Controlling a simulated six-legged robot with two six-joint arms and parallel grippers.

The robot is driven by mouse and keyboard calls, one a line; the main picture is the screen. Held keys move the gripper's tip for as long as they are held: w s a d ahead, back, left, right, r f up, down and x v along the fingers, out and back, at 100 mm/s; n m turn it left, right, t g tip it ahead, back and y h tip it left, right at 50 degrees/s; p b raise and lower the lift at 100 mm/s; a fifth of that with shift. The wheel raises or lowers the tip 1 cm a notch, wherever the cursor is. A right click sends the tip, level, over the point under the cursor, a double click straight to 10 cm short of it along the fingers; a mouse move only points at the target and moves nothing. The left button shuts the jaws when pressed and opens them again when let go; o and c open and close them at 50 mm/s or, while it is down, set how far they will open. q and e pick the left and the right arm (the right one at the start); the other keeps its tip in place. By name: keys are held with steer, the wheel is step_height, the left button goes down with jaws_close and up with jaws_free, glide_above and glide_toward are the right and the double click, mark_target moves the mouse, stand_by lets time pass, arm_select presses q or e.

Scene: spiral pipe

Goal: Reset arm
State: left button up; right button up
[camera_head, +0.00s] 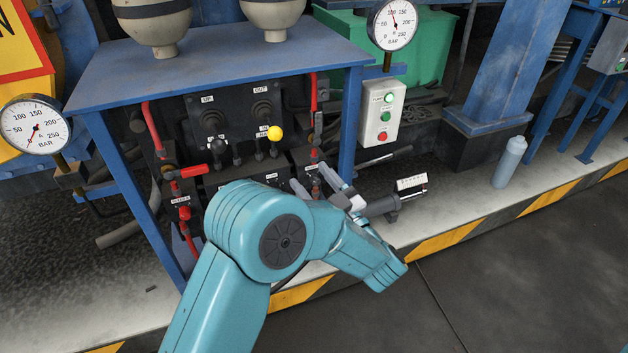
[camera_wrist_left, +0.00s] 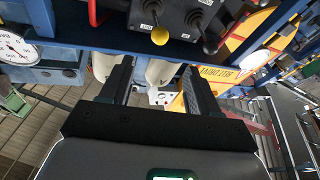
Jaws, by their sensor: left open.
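My left arm, teal, reaches in from the bottom of the head view and bends to the right. My left gripper (camera_head: 322,188) is partly hidden by the arm, in front of the lower right of the valve panel. In the left wrist view its two dark fingers (camera_wrist_left: 155,72) stand well apart, with nothing held between them. The yellow ball knob (camera_head: 275,133) on a lever sits on the panel above the gripper; it also shows in the left wrist view (camera_wrist_left: 160,36). My right gripper is not in view.
A blue table frame (camera_head: 220,65) surrounds the panel with its red-handled valves (camera_head: 194,171). Pressure gauges (camera_head: 393,23) stand on both sides. A grey button box (camera_head: 381,112) is right of the frame. A grey bottle (camera_head: 509,162) stands farther right. The dark floor at lower right is clear.

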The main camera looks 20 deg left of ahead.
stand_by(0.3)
arm_select(q)
steer(key=a+f+m+h, duration=0.3)
steer(key=a+f+m, duration=0.1)
steer(key=a+f, duration=0.75)
steer(key=s+d+f+m+t+h, duration=0.1)
steer(key=d+f+m+h, duration=0.2)
steer(key=f, duration=0.4)
steer(key=s+d+f+m+h, duration=0.1)
steer(key=s+d+f+h, duration=0.1)
steer(key=f+h, duration=0.4)
steer(key=s+d+f+m+g+h, duration=0.3)
steer(key=s+d+f+g+h, duration=0.3)
steer(key=s+d+f, duration=0.45)
steer(key=s+d+f+m+g+h, duration=0.15)
steer(key=s+d+g+h, duration=0.35)
steer(key=s, duration=0.8)
step_height(320, 180, up, 23)
steer(key=d+p, duration=0.1)
steer(key=p, duration=2.3)
steer(key=shift+w+y, duration=0.15)
steer(key=shift+y, duration=0.15)
